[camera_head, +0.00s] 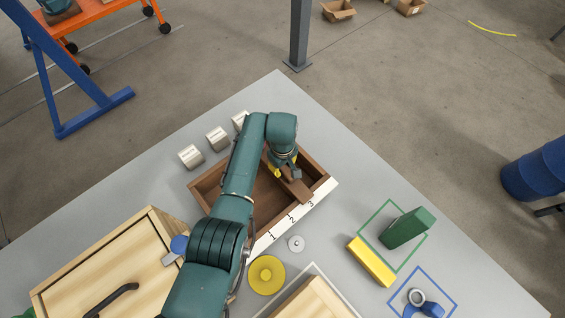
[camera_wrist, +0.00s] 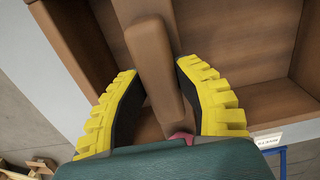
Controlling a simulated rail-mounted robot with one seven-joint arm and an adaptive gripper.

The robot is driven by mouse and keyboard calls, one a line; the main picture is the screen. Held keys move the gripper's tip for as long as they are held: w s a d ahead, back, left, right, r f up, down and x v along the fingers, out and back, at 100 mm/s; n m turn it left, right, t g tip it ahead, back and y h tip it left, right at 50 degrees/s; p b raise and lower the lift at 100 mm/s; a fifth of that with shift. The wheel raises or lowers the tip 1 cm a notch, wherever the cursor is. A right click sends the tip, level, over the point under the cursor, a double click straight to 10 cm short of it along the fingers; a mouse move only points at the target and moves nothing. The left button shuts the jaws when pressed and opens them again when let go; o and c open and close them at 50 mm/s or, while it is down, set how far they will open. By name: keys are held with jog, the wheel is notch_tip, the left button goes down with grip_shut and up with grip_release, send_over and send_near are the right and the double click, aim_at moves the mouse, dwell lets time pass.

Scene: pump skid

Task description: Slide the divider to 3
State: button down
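The divider (camera_head: 297,190) is a brown wooden bar across the brown wooden tray (camera_head: 204,182). Its front end lies by the 3 on the white strip (camera_head: 291,217) marked 1, 2, 3. My gripper (camera_head: 281,174) is over the divider's rear part, inside the tray. In the wrist view, the divider (camera_wrist: 155,60) runs between the two yellow ribbed fingers (camera_wrist: 158,85) with black inner pads. Narrow gaps seem to show beside the bar, so the fingers look open around it. Any contact low down is hidden.
Grey blocks (camera_head: 218,139) stand behind the tray. A yellow disc (camera_head: 266,275) and a small grey disc (camera_head: 296,243) lie in front. A yellow bar (camera_head: 371,261) and a green block (camera_head: 407,228) are at right. A wooden box (camera_head: 115,262) is at left.

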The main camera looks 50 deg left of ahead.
jog(key=c, duration=0.7)
grip_release()
jog(key=shift+w, duration=0.2)
notch_tip(320, 180, up, 12)
